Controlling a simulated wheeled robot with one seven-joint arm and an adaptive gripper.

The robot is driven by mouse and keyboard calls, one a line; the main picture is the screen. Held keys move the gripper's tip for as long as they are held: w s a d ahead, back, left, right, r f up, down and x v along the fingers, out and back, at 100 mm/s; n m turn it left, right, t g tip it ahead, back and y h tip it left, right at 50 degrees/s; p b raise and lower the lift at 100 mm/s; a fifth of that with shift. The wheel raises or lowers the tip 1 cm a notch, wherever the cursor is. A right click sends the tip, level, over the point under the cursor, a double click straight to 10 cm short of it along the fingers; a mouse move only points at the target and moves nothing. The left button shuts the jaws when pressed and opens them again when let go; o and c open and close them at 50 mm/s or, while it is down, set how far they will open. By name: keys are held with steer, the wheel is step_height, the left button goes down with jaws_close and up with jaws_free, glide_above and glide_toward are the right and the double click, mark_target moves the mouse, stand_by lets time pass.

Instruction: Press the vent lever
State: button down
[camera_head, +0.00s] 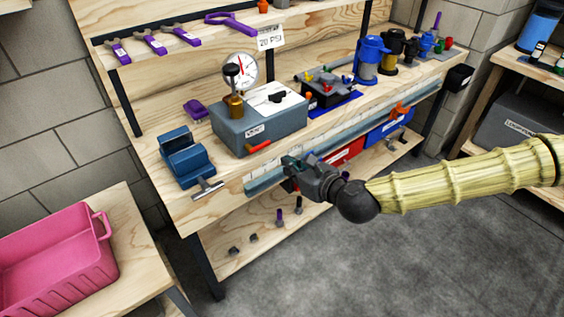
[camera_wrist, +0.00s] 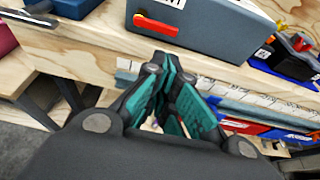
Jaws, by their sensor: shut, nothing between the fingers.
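The vent lever (camera_head: 259,147) looks like the small orange-red lever on the front face of a grey-blue box (camera_head: 240,138). It also shows at the top of the wrist view (camera_wrist: 156,25), sticking out from the box front. A small white label sits above it, too small to read surely. My gripper (camera_head: 290,165) is shut and empty, in front of the bench edge, to the right of and below the lever, and apart from it. In the wrist view, my teal-padded fingers (camera_wrist: 166,75) point toward the bench edge just below the box.
The box carries a round pressure gauge (camera_head: 241,70) and a brass fitting with a dark knob (camera_head: 233,90). A blue vise-like block (camera_head: 186,160) stands to its left. A black device (camera_head: 327,90) stands to its right. Red and blue bins (camera_head: 388,129) hang below the bench edge.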

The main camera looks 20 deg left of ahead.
mark_target(265, 154)
steer(key=shift+p+x, duration=0.3)
steer(key=shift+x, duration=4.4)
